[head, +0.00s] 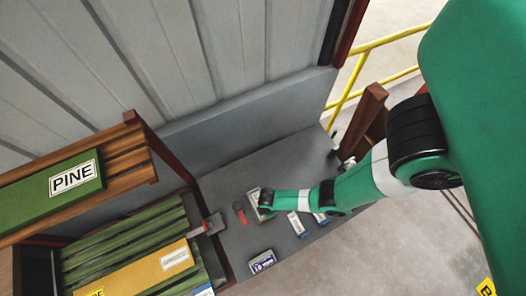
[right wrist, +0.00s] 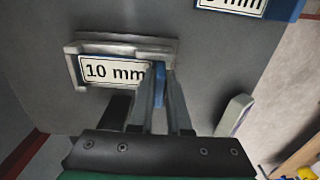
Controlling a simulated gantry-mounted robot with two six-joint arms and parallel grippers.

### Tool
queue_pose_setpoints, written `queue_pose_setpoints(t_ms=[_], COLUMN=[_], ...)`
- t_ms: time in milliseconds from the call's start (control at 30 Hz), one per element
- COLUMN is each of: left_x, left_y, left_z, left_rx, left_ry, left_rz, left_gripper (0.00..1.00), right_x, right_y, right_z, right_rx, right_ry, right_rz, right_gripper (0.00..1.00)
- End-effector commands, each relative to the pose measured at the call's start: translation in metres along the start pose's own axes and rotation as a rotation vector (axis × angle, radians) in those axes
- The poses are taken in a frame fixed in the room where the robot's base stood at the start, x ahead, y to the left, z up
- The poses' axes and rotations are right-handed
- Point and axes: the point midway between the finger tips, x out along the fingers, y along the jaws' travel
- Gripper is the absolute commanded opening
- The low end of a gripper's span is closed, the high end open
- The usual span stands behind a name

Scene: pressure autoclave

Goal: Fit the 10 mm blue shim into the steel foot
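The blue shim (right wrist: 160,78) carries a white "10 mm" label. In the right wrist view it lies within the outline of a pale steel foot (right wrist: 125,43), whose rim shows along the shim's top and left; whether it is fully seated I cannot tell. My right gripper (right wrist: 161,75) has its fingers close together on the shim's blue right end. In the head view my right gripper (head: 262,208) is at the steel foot (head: 253,197) on the grey bench and hides part of it. My left gripper is not in view.
Labelled shims lie on the grey bench (head: 225,185): two right of the gripper (head: 298,225) (head: 321,218) and one near the front edge (head: 262,262). A timber rack marked PINE (head: 75,178) stands left.

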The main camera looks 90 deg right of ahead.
Motion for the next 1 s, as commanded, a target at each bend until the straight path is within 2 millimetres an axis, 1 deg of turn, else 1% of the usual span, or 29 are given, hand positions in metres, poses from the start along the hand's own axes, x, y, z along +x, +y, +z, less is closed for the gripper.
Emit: queue_pose_setpoints(t_ms=[33,133,167,467,567,900,1000], left_x=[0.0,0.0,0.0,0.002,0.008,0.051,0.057], left_y=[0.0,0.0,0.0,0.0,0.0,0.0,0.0], left_z=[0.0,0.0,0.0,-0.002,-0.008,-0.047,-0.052], left_rx=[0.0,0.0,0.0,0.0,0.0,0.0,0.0], left_ry=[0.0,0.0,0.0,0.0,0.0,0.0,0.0], left_rz=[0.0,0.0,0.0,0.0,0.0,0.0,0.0], left_gripper=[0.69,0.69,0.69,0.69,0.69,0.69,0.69], right_x=[0.0,0.0,0.0,-0.003,-0.012,-0.071,-0.079], right_y=[0.0,0.0,0.0,0.0,0.0,0.0,0.0], right_z=[0.0,0.0,0.0,0.0,0.0,0.0,0.0], right_rx=[0.0,0.0,0.0,0.0,0.0,0.0,0.0], right_ry=[0.0,0.0,0.0,0.0,0.0,0.001,0.001], right_rz=[0.0,0.0,0.0,0.0,0.0,0.0,0.001], right_gripper=[0.25,0.43,0.44,0.44,0.44,0.44,0.44])
